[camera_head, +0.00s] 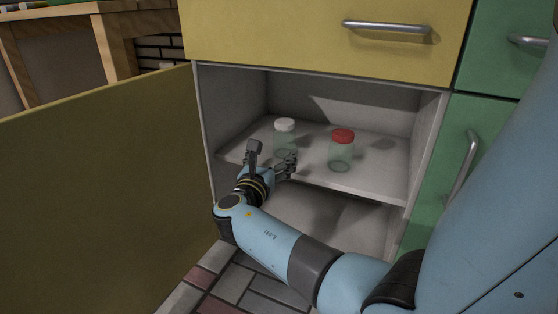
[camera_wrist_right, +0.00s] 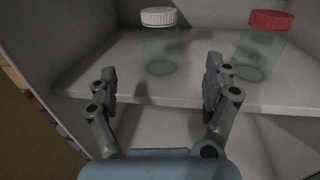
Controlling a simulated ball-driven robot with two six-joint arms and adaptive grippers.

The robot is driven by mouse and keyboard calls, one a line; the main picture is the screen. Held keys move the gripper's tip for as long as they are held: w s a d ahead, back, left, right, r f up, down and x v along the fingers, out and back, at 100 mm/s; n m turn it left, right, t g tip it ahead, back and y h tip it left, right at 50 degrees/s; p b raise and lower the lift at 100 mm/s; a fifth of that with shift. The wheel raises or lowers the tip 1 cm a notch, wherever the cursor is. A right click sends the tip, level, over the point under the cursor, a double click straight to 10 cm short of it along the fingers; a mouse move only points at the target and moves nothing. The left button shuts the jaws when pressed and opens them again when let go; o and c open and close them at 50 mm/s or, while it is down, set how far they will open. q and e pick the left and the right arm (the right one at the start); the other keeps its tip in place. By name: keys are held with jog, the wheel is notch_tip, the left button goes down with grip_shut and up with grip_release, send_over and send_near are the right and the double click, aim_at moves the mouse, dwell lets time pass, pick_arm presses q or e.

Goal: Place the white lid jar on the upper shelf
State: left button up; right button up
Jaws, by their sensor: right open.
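The white lid jar (camera_head: 285,134) is clear with a white lid and stands upright on the upper shelf (camera_head: 376,182) inside the open cabinet. It also shows in the right wrist view (camera_wrist_right: 159,46). My right gripper (camera_head: 272,156) is open and empty in front of the shelf edge. In the right wrist view its two fingers (camera_wrist_right: 160,85) are spread, with the white lid jar beyond them and between them in the picture. I cannot tell whether a finger touches the jar. My left gripper is not in view.
A red lid jar (camera_head: 342,150) stands on the same shelf to the right of the white lid jar. The open yellow door (camera_head: 95,200) is on the left. A closed yellow drawer (camera_head: 320,40) is above the opening. The lower compartment (camera_head: 330,225) looks empty.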

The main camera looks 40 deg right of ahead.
jog(key=s+a+f+m+g+y, duration=0.1)
jog(key=s+a+f+m+y, duration=0.3)
jog(key=s+f, duration=0.4)
jog(key=s+a+f+m+y, duration=0.1)
jog(key=s+f+m+y, duration=0.4)
jog(key=s, duration=0.5)
jog(key=s+a+r+m+y, duration=0.3)
jog(key=s+a+m, duration=0.2)
jog(key=s+m, duration=0.2)
jog(key=s+a+r+m+t+y, duration=0.1)
jog(key=s+a+r+m+y, duration=0.2)
jog(key=s+a+m, duration=0.3)
jog(key=shift+s+a+m+y, duration=0.25)
jog(key=shift+s+m+y, duration=0.2)
jog(key=shift+m, duration=0.15)
